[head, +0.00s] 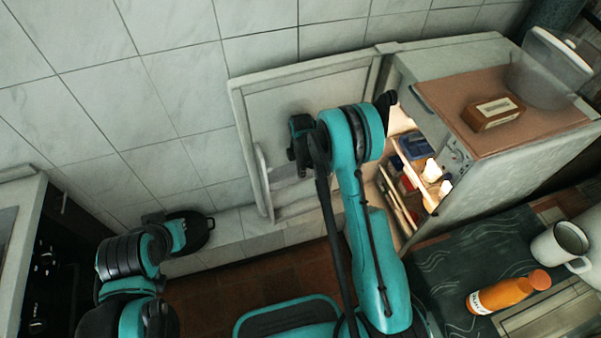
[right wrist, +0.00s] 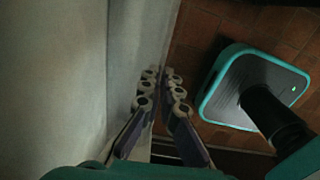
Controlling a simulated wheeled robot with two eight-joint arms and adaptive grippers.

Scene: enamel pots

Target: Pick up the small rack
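I cannot pick out the small rack with certainty. A narrow pale slatted frame (head: 392,205) stands low inside the open fridge and may be it; its far parts are hidden. My right gripper (head: 301,150) is in front of the open fridge door, left of the fridge opening and apart from that frame. In the right wrist view its fingers (right wrist: 160,86) point away beside a pale flat surface, with nothing visible between them. Whether they meet at the tips is unclear. My left arm is at the lower left, and its fingers do not show clearly.
The fridge door (head: 310,95) is swung open to the left. Jars and boxes fill the lit fridge. An orange bottle (head: 505,292) and a white enamel mug (head: 560,243) are on the right counter.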

